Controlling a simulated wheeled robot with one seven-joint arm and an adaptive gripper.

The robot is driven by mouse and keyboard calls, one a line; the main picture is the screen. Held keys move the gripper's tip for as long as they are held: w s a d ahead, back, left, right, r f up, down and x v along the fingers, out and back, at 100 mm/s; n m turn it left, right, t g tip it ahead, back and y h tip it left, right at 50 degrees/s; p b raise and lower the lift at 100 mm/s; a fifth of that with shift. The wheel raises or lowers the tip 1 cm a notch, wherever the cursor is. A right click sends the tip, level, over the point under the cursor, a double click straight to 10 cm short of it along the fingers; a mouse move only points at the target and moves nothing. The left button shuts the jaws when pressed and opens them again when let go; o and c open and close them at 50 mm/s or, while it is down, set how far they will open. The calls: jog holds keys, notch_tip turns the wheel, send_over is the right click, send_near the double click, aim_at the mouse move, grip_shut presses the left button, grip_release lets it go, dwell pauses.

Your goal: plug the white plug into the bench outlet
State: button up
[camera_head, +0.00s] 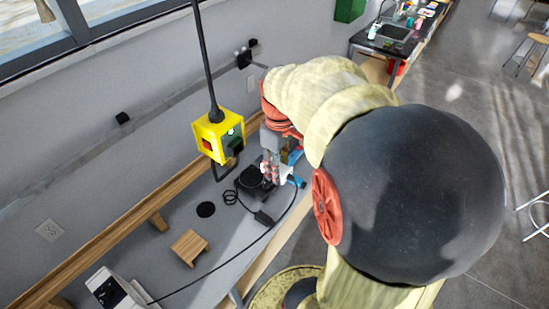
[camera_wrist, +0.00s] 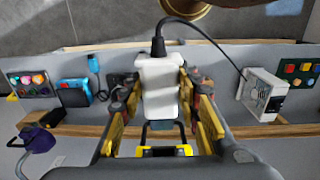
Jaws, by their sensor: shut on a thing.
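My gripper (camera_wrist: 161,98) is shut on the white plug (camera_wrist: 159,78), which sits between its fingers in the wrist view. A black cord leaves the plug's far end. In the head view my gripper (camera_head: 269,172) is over the bench, just right of a yellow box (camera_head: 209,133) that hangs from a dark pole. The box has a red part and a dark green part on its faces. A yellow edge, apparently the same box, shows low in the wrist view (camera_wrist: 163,151). A pale outlet plate (camera_head: 49,230) is on the wall at left. I cannot tell which is the bench outlet.
A white device (camera_head: 114,290) stands on the bench at lower left, with a black cord running along the bench. A wooden stool-like block (camera_head: 189,247) and a black disc (camera_head: 206,209) lie nearby. A blue device (camera_wrist: 74,91) is left in the wrist view.

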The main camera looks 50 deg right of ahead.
aim_at(259, 157)
jog(key=shift+w+a+p, duration=0.15)
jog(key=shift+w, duration=1.6)
jog(key=shift+w+a+p, duration=0.15)
jog(key=shift+w, duration=1.55)
jog(key=shift+w+a, duration=0.1)
jog(key=shift+w, duration=1.15)
jog(key=o, duration=1.4)
jog(key=shift+c, duration=0.2)
notch_tip(259, 157, up, 12)
jog(key=s+a+f+t+b, duration=0.2)
jog(key=s+a+f+b, duration=0.1)
jog(key=a+f+b, duration=0.4)
jog(key=s+a+f+t+b, duration=0.1)
jog(key=s+a+f+b, duration=0.3)
jog(key=a+f+b, duration=0.4)
jog(key=s+a+f+t+b, duration=0.2)
jog(key=s+a+f+b, duration=0.2)
jog(key=f+b, duration=1)
jog(key=a+f, duration=0.3)
jog(key=shift+s+a+m+t+b, duration=0.2)
jog(key=shift+s+m+t+b, duration=0.1)
jog(key=shift+m+b, duration=0.1)
